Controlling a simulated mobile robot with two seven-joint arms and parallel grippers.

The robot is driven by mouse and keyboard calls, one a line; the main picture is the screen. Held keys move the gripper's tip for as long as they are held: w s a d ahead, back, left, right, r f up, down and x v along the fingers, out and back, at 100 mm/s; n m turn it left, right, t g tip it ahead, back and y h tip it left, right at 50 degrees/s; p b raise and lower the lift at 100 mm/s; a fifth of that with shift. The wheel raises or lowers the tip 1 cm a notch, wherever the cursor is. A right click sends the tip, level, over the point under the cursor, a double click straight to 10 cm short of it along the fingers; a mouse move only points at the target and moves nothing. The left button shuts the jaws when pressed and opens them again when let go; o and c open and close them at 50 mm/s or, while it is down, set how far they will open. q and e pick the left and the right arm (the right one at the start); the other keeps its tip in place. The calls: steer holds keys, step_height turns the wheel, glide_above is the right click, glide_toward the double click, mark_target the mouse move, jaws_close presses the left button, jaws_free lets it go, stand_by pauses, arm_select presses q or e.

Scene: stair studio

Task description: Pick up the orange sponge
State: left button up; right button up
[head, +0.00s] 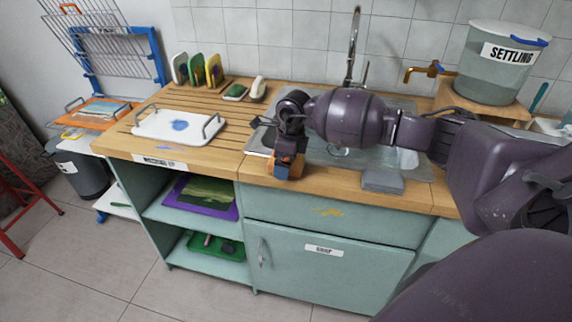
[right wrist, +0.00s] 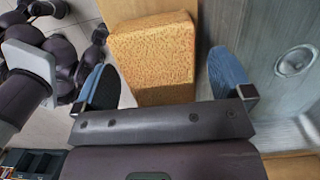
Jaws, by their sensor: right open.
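The orange sponge (right wrist: 152,55) is a porous block seen large in the right wrist view, lying on the wooden counter by its front edge. My right gripper (right wrist: 165,85) is open, with one blue-padded finger on either side of the sponge and a visible gap to the right finger. The sponge's near end reaches between the fingers. In the head view the sponge (head: 296,167) is mostly hidden beneath my right gripper (head: 287,158), at the counter edge in front of the sink. My left gripper is not in view.
The metal sink (head: 330,152) with a tall tap lies just behind. A grey block (head: 383,181) sits on the counter edge to the right. A white tray (head: 178,124) with handles stands on the left counter. A bucket labelled SETTLING (head: 503,66) stands at the back right.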

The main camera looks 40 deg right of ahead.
steer(key=shift+c, duration=0.2)
steer(key=c, duration=1)
steer(key=shift+o, duration=0.2)
steer(key=shift+r, duration=0.1)
step_height(320, 180, up, 20)
steer(key=p, duration=0.1)
